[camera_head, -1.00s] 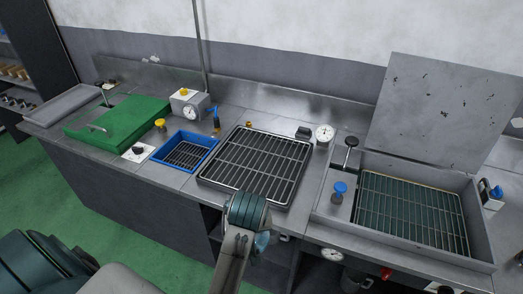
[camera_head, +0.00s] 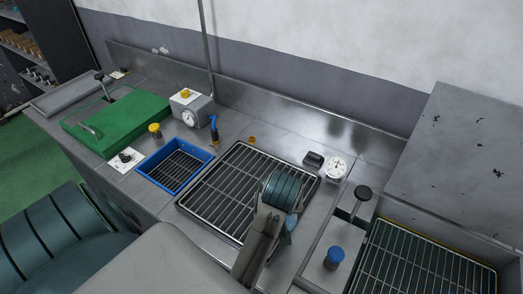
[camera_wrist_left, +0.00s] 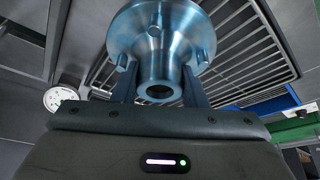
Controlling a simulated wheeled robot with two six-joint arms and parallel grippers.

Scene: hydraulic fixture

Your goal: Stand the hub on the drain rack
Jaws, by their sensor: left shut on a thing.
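The hub (camera_wrist_left: 160,40) is a shiny blue-grey metal piece with a round flange, bolt studs and a hollow neck. My left gripper (camera_wrist_left: 160,88) is shut on its neck in the left wrist view. In the head view only a bluish bit of the hub (camera_head: 289,226) shows beside my wrist, which hides most of the gripper. The drain rack (camera_head: 215,195) is a dark barred grid in a shallow tray on the bench, partly covered by my arm. Its bars also show behind the hub in the left wrist view (camera_wrist_left: 245,40). The gap between hub and rack is hard to judge. My right gripper is out of view.
A blue tray (camera_head: 210,157) adjoins the rack on the left, with a green lid (camera_head: 110,122) beyond. A gauge (camera_head: 336,167) and black block (camera_head: 313,159) stand right of it. An open basin with a wire grid (camera_head: 425,265) and blue-topped knob (camera_head: 333,258) lies farther right.

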